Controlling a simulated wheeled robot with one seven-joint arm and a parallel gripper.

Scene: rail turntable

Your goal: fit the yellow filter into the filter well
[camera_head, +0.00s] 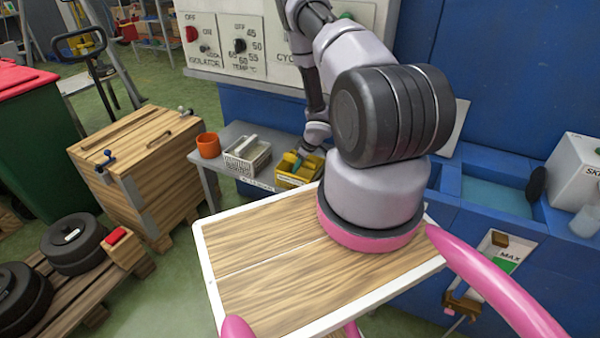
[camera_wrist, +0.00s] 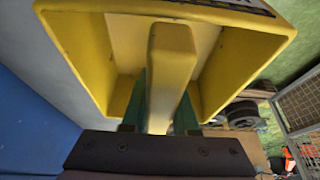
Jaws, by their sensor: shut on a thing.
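The yellow filter (camera_head: 284,179) is an open box with a bar handle across its middle. In the head view it is at the right end of a small grey shelf; I cannot tell whether it touches the shelf. My gripper (camera_head: 298,160) comes down from above, shut on the handle. In the wrist view the filter (camera_wrist: 80,45) fills the top middle, with the handle (camera_wrist: 172,55) between the green fingers (camera_wrist: 160,115). A recessed basin (camera_head: 495,195) is in the blue machine's top at right; I cannot tell whether it is the filter well.
The grey shelf (camera_head: 235,133) also bears a white basket (camera_head: 247,157) and an orange cup (camera_head: 208,145). A control panel (camera_head: 225,45) stands behind. A wooden crate (camera_head: 140,165) is at left. A white box (camera_head: 575,170) sits at the far right.

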